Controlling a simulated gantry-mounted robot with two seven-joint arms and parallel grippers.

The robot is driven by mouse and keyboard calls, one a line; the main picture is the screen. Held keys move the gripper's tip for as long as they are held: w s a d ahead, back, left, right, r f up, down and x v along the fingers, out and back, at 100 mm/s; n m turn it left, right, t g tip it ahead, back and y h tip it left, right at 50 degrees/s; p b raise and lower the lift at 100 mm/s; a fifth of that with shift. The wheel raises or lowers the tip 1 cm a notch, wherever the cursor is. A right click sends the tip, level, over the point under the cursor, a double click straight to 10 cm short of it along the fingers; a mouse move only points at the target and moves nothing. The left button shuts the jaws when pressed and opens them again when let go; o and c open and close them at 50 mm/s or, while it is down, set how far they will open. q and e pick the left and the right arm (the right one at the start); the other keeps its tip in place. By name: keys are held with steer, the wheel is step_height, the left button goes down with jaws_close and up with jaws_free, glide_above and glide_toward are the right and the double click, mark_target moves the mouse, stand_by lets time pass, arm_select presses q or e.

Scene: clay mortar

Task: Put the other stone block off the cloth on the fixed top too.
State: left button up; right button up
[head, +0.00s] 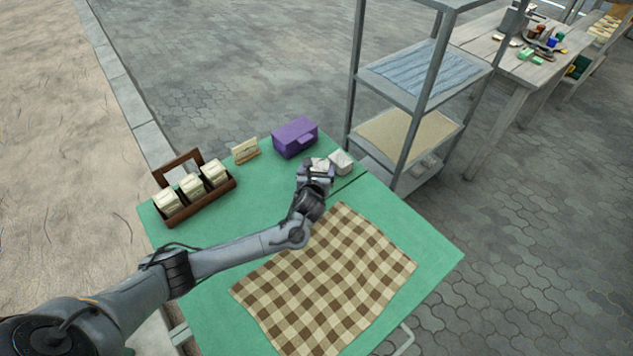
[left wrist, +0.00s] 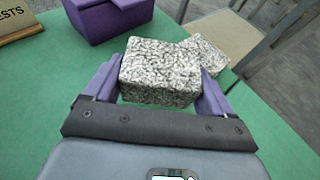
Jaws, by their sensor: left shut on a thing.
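My left gripper (head: 318,168) is shut on a speckled grey-white stone block (left wrist: 160,72), with a purple finger on each side of it. In the head view that block (head: 320,163) is partly hidden by the gripper. A second stone block (head: 341,162) stands just to its right on the green top, and it also shows behind the held one in the left wrist view (left wrist: 210,52). I cannot tell whether the held block touches the top or the other block. The brown-and-cream checked cloth (head: 325,280) lies nearer, past a dark seam in the top, with no block visible on it.
A purple box (head: 295,137) and a small sign (head: 245,150) stand left of the blocks. A wooden tray (head: 225,189) with several cream packets is at the far left. A metal shelf rack (head: 402,90) stands beyond the table's right edge. Green top (head: 420,240) right of the cloth is bare.

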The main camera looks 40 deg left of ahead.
arm_select(q)
step_height(320, 180, down, 3)
steer(key=shift+f+b, duration=0.2)
steer(key=shift+b, duration=0.8)
steer(key=shift+f, duration=0.3)
steer(key=o, duration=1.2)
steer(key=shift+f, duration=0.15)
